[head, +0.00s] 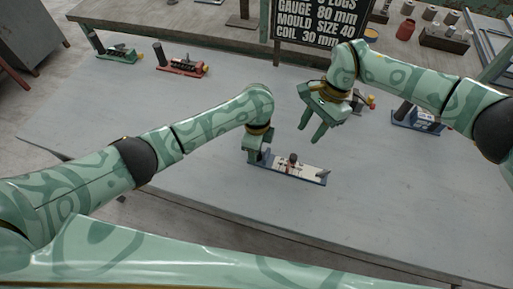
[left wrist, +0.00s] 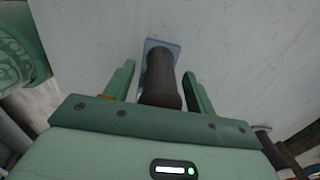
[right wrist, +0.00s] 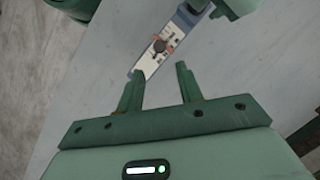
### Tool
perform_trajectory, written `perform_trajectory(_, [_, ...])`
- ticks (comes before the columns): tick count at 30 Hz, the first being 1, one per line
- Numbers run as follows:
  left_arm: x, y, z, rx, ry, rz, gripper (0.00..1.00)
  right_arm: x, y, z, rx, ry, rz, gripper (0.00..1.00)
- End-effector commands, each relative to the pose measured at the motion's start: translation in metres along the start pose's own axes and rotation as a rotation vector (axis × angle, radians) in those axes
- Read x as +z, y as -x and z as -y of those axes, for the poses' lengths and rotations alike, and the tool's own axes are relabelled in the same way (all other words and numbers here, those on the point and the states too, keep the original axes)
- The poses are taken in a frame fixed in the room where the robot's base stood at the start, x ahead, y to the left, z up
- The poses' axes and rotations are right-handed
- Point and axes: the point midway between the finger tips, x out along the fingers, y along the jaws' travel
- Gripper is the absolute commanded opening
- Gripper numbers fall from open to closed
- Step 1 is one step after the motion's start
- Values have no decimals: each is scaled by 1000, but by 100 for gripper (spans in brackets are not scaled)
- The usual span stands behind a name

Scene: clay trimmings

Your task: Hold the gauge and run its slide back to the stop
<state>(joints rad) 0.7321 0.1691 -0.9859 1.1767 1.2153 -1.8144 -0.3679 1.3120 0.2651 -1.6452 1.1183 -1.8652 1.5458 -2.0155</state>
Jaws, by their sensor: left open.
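The gauge (head: 310,177) lies on the grey table, with a blue base and a pale marked scale. Its slide, a brown knob (head: 292,159), stands near mid-scale; it also shows in the right wrist view (right wrist: 159,46). My left gripper (head: 255,155) is at the gauge's left end. In the left wrist view its open fingers (left wrist: 160,82) stand either side of a dark round post (left wrist: 160,78) on the blue base, with gaps showing. My right gripper (head: 317,131) is open and empty, above and behind the gauge; its fingers (right wrist: 160,82) show apart.
A green device (head: 120,54) and a red device (head: 182,67) stand at the back left. A blue device (head: 416,120) stands at the right, partly behind my right arm. A black sign (head: 320,25) stands at the back. The table front of the gauge is clear.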

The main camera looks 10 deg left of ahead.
Motion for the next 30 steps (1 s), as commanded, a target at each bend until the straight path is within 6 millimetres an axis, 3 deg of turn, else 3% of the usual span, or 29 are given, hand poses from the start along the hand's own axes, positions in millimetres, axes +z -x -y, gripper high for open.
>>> perform_trajectory(6, [0,-16,0,0,0,0,56,0,0,0,0,0,0,36])
perform_trajectory(14, [0,-17,0,-1,0,0,56,0,0,0,0,0,0,36])
perform_trajectory(20, [0,-17,0,-1,0,0,0,0,0,0,0,0,0,36])
perform_trajectory(21, [0,-17,0,-1,0,0,0,0,0,0,0,0,0,36])
perform_trajectory(22, [0,-17,0,-1,0,0,0,0,0,0,0,0,0,43])
perform_trajectory(26, [0,-17,0,-1,0,0,0,6,-9,-2,-18,-9,40,43])
perform_trajectory(30, [0,-17,0,-1,0,0,0,29,-39,-8,-108,-62,205,43])
